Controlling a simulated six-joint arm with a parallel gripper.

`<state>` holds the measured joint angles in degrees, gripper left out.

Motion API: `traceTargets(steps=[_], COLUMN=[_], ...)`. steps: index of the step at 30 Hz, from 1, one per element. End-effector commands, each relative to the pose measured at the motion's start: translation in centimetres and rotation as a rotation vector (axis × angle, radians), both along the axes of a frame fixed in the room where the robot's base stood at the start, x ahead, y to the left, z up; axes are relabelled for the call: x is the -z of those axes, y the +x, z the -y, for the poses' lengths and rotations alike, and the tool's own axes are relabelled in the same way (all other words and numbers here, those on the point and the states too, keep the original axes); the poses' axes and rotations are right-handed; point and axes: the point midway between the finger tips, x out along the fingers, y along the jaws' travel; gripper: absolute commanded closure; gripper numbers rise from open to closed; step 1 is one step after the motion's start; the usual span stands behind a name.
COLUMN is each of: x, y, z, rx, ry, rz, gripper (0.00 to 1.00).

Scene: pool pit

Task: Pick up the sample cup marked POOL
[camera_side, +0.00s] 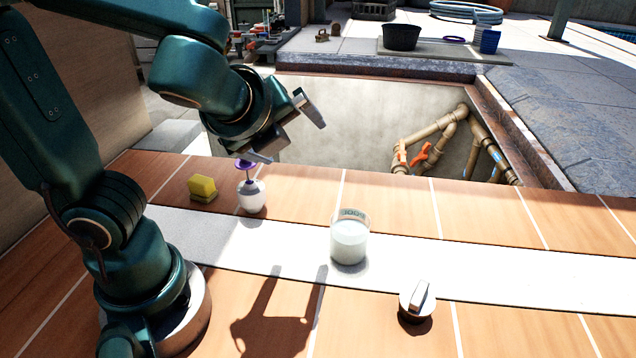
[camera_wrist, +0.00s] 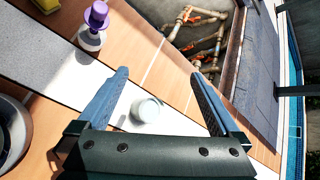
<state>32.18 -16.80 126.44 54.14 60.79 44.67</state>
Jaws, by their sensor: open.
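The sample cup (camera_side: 349,240) is a clear cup with whitish contents and dark lettering near its rim, too small to read for sure. It stands upright on the white strip of the deck. It also shows in the wrist view (camera_wrist: 147,109), below and between my fingers. My gripper (camera_side: 285,130) is open and empty, raised above the deck to the upper left of the cup in the side view. In the wrist view my gripper (camera_wrist: 158,85) has its two blue-grey fingers wide apart, and neither touches the cup.
A white bottle with a purple top (camera_side: 251,191) and a yellow sponge (camera_side: 202,188) stand left of the cup. A round knob-like piece (camera_side: 417,301) sits at front right. Behind the deck is an open pit with pipes (camera_side: 436,135). Deck around the cup is clear.

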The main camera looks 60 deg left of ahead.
Motion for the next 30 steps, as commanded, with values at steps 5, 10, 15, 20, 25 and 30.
traceTargets(steps=[5, 10, 15, 20, 25, 30], x=[-0.8, -1.6, -0.1, 2.6, 5.8, 9.6], y=[3.1, 5.1, 5.8, 5.7, 5.7, 5.7], z=[2.5, 5.7, 6.9, 6.8, 6.8, 6.7], rx=[0.355, 0.624, 0.716, 0.713, 0.713, 0.716], ry=[0.352, 0.638, 0.75, 0.748, 0.749, 0.751], rz=[-0.036, -0.041, -0.046, -0.047, -0.05, -0.052], gripper=[0.0, 0.0, 0.0, 0.0, 0.0, 0.0])
